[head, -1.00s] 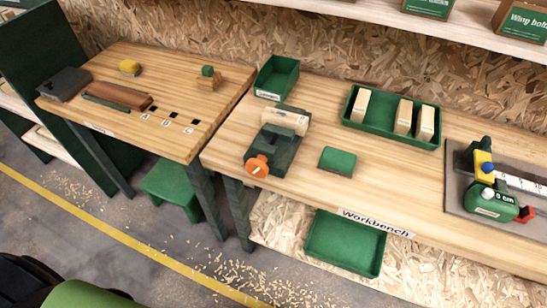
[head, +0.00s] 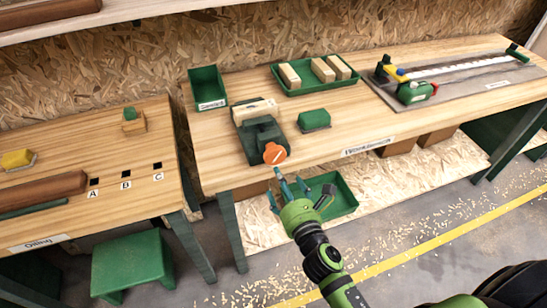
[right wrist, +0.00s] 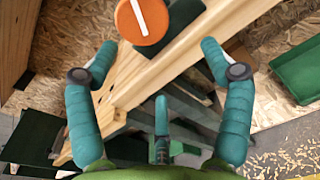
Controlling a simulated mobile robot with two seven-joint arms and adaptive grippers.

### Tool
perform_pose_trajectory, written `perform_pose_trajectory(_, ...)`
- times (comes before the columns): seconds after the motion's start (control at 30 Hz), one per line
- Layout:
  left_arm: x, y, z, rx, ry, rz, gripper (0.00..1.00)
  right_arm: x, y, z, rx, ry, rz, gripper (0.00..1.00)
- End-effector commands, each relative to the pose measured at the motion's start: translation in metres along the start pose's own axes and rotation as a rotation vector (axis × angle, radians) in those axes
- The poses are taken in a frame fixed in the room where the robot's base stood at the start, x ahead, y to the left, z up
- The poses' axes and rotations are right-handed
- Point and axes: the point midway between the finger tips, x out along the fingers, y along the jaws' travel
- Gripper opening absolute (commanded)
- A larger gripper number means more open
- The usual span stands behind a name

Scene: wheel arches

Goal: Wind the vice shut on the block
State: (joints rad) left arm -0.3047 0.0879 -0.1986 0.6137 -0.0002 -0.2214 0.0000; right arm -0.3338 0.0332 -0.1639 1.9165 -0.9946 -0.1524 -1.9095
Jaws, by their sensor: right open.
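The dark green vice (head: 258,134) stands at the front edge of the workbench in the head view. A pale wooden block (head: 255,111) lies across it at the jaws; I cannot tell whether the jaws touch it. The vice's round orange handle (head: 275,153), with a white line on its face, sticks out past the front edge. It also shows at the top of the right wrist view (right wrist: 142,18). My right gripper (head: 297,187) is open and empty, just below and in front of the handle, its teal fingers spread and apart from it. My left gripper is out of view.
A green pad-like block (head: 314,119) sits right of the vice. A green bin (head: 207,87) and a tray (head: 288,92) with three wooden blocks stand behind. An empty green tray (head: 343,203) is on the shelf below. A measuring rig (head: 455,85) is at right.

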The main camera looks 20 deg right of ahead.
Motion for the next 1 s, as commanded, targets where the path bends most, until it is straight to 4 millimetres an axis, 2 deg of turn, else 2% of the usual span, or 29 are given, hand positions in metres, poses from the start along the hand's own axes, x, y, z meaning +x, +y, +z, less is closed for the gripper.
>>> perform_pose_trajectory(0.03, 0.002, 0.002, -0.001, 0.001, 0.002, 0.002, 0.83, 0.000, 0.003, 0.015, -0.065, -0.036, 0.005, 0.81)
perform_pose_trajectory(0.1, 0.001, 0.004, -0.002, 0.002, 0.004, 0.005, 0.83, 0.001, 0.006, 0.028, -0.126, -0.065, 0.007, 0.81)
perform_pose_trajectory(0.2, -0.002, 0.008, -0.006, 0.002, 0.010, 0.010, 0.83, 0.008, 0.008, 0.036, -0.155, -0.079, 0.008, 0.81)
perform_pose_trajectory(0.37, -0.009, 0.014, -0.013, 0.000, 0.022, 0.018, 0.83, 0.033, 0.009, 0.038, -0.152, -0.078, 0.007, 0.81)
perform_pose_trajectory(0.6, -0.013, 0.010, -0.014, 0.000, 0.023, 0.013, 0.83, 0.063, 0.008, 0.038, -0.150, -0.075, 0.007, 0.81)
perform_pose_trajectory(0.97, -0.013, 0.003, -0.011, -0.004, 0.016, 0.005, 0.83, 0.070, 0.008, 0.038, -0.149, -0.074, 0.008, 0.81)
perform_pose_trajectory(1.0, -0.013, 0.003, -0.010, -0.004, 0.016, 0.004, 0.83, 0.070, 0.008, 0.038, -0.149, -0.074, 0.008, 0.69)
